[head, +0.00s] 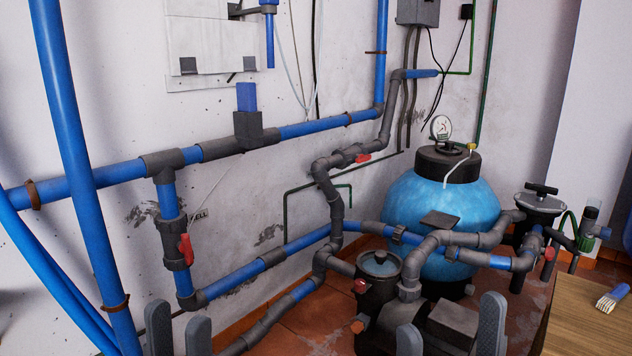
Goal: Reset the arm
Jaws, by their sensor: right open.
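My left gripper (178,328) shows at the bottom edge, left of centre. Its two grey fingers point up with a narrow gap between them. Its lower part is cut off by the frame, so I cannot tell whether it holds something. My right gripper (450,328) shows at the bottom edge, right of centre. Its two grey fingers are wide apart and it is open. The dark pump seen between and behind these fingers is farther back. The arms themselves are out of view. No paint tins are in view.
A wooden table (575,325) is at the lower right, with a brush (613,297) on it. A blue tank (440,210), a dark pump (378,285) and blue pipes (80,150) stand along the wall. Red-tiled floor (310,318) shows between the grippers.

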